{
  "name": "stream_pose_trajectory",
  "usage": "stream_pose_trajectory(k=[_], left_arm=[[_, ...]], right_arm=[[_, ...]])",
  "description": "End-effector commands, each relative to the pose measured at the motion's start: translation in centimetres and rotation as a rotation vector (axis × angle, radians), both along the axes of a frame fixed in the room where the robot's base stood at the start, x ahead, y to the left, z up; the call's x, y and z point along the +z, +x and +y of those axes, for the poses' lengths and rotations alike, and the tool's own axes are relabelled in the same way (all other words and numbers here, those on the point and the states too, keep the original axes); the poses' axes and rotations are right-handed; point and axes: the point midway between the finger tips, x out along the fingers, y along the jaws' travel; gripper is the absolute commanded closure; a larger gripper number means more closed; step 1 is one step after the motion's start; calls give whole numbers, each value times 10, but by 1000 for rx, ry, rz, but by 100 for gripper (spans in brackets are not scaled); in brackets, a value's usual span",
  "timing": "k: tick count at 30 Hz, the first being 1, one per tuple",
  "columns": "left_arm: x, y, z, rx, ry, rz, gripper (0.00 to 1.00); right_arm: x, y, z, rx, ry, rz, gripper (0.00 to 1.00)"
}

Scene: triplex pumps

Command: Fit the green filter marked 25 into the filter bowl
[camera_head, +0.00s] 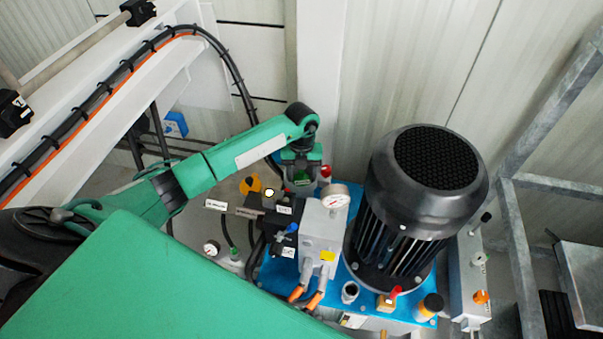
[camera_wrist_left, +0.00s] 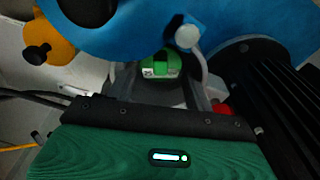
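My left gripper (camera_head: 303,177) reaches in from the left and points down behind the grey block of the pump unit. In the left wrist view, the green filter (camera_wrist_left: 158,67), with a white label that seems to read 25, lies between the two grey fingers of this gripper (camera_wrist_left: 160,82). A dark shape shows just below the filter. I cannot tell whether the fingers press on it. In the head view a bit of green shows at the gripper, mostly hidden. I cannot make out the filter bowl with certainty. My right gripper is in neither view.
A large black motor (camera_head: 413,210) stands on the blue base plate (camera_head: 270,278), right of the gripper. A galvanised frame (camera_head: 520,250) stands at the right.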

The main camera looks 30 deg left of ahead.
Motion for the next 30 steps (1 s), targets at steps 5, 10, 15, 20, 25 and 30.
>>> stream_pose_trajectory(k=[5,10,15,20,25,30], left_arm=[[-4,-6,1,1,5,18,43],[24,-2,2,1,5,13,43],[67,4,4,1,5,8,43],[99,7,5,0,4,8,43],[120,9,6,0,2,9,43],[127,10,6,0,3,9,43]], right_arm=[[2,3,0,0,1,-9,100],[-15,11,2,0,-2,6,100],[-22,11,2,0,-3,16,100],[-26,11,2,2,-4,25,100],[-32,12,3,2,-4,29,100],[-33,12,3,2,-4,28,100]])
